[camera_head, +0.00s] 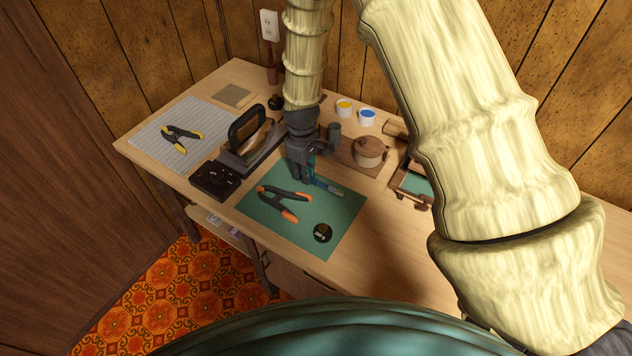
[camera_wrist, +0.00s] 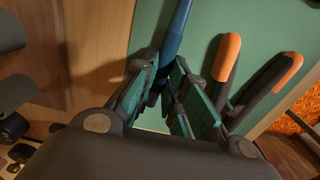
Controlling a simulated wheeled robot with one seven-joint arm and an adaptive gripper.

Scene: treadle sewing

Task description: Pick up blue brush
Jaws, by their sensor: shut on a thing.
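The blue brush (camera_head: 326,187) lies at the far edge of the green mat (camera_head: 340,222), its grey tip pointing right in the head view. My gripper (camera_head: 306,176) is down at the brush's left end. In the wrist view my gripper (camera_wrist: 166,95) has its teal pads closed on the blue handle (camera_wrist: 175,40), which runs up between the fingers. The brush looks on or just above the mat; I cannot tell which. The part between and behind the fingers is hidden.
An orange-tipped clamp (camera_head: 285,199) lies close beside the gripper on the mat, near a black round weight (camera_head: 322,232). An iron (camera_head: 248,135) stands to the left. A wooden pot (camera_head: 369,152) and paint cups (camera_head: 367,118) stand behind.

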